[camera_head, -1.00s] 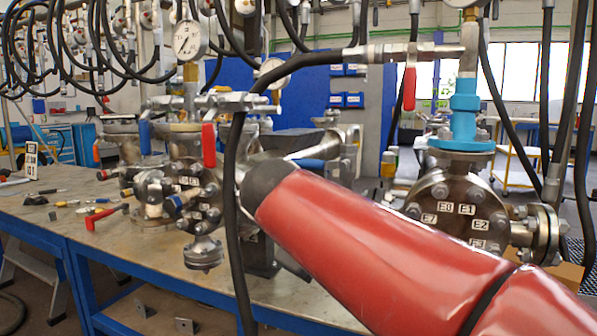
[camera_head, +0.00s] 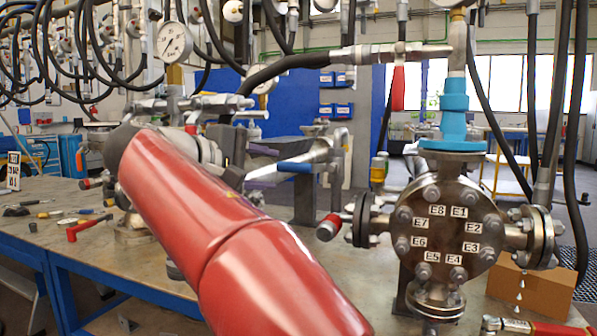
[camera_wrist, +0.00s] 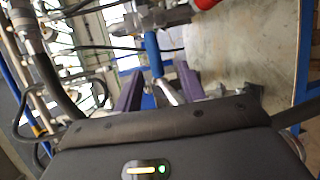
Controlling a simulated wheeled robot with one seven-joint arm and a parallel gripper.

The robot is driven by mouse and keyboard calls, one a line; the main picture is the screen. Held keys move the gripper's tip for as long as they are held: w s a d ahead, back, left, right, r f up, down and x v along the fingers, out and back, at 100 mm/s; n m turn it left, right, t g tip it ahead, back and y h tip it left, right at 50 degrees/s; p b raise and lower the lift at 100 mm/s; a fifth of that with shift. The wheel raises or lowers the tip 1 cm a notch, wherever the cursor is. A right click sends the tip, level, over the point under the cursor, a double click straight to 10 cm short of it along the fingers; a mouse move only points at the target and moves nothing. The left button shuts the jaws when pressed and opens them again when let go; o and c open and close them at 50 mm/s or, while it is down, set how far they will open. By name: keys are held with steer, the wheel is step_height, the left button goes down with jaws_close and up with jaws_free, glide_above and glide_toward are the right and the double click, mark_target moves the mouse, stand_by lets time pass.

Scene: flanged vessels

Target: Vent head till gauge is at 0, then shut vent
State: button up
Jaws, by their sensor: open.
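A round white pressure gauge (camera_head: 174,42) stands on a brass stem over the left-hand vessel; its dial is too small to read surely. My gripper (camera_head: 262,168) is beside a lever with a blue handle (camera_head: 300,166) in the head view. In the wrist view my gripper (camera_wrist: 158,75) has its purple jaws apart, and a lever with a blue grip (camera_wrist: 153,55) and silver shaft lies in line with the gap. I cannot tell whether the jaws touch it. My red arm hides most of the left-hand vessel. Which valve is the vent is unclear.
A flanged vessel (camera_head: 450,238) with labels E1 to E8 stands close at right, under a blue fitting (camera_head: 455,110) and a red lever (camera_head: 398,88). A black hose (camera_head: 285,66) crosses above my gripper. Loose tools, including a red-handled one (camera_head: 85,228), lie on the bench (camera_head: 150,262).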

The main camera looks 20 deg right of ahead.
mark_target(287, 167)
steer(key=shift+w+d+r+h, duration=0.1)
steer(key=shift+w+r+h, duration=0.15)
steer(key=shift+r+h, duration=0.05)
steer(key=x, duration=0.7)
steer(key=shift+f, duration=0.1)
steer(key=shift+c, duration=0.4)
jaws_close()
